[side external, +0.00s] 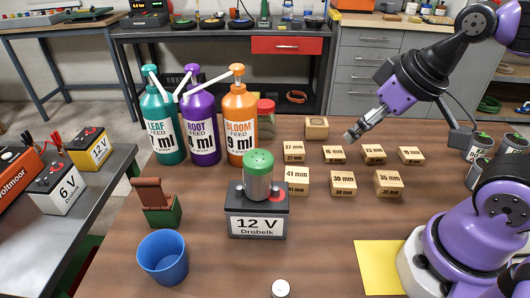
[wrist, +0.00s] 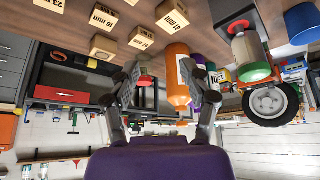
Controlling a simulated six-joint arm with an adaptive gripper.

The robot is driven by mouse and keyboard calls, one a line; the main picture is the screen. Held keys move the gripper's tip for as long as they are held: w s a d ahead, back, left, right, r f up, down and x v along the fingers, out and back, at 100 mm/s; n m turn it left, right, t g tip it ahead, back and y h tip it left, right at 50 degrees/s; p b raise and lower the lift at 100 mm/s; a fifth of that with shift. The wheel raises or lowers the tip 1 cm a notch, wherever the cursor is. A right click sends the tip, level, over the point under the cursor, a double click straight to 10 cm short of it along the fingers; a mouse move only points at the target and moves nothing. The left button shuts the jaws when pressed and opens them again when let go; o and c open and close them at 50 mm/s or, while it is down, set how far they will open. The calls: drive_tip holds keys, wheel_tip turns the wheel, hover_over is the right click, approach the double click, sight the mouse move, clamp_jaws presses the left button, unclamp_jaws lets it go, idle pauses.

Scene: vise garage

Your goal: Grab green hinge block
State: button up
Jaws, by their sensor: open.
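The green hinge block (side external: 163,213) stands on the left part of the brown table in the side view. Its base is green and a reddish-brown leaf stands up from it, tilted. I cannot make it out in the wrist view. My gripper (side external: 352,135) is in the air above the back right of the table, over the small wooden blocks and far to the right of the hinge block. In the wrist view my gripper (wrist: 160,70) has its two fingers spread apart with nothing held between them.
A blue cup (side external: 163,258) stands just in front of the hinge block. A 12 V battery (side external: 258,212) carrying a green-topped jar (side external: 259,174) stands to its right. Three pump bottles (side external: 201,125) stand behind. Several wooden blocks (side external: 343,183) and a yellow sheet (side external: 380,267) lie further right.

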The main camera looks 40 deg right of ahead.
idle(0.3)
drive_tip(key=n+g+y, duration=0.1)
drive_tip(key=n+y, duration=0.4)
drive_tip(key=n, duration=0.4)
hover_over(149, 180)
drive_tip(key=s+d, duration=0.2)
drive_tip(key=d, duration=0.1)
drive_tip(key=f, duration=0.2)
drive_tip(key=x, duration=0.4)
drive_tip(key=shift+a+f, duration=0.2)
drive_tip(key=shift+a, duration=0.15)
drive_tip(key=shift+x, duration=2.7)
drive_tip(key=shift+d, duration=0.15)
clamp_jaws()
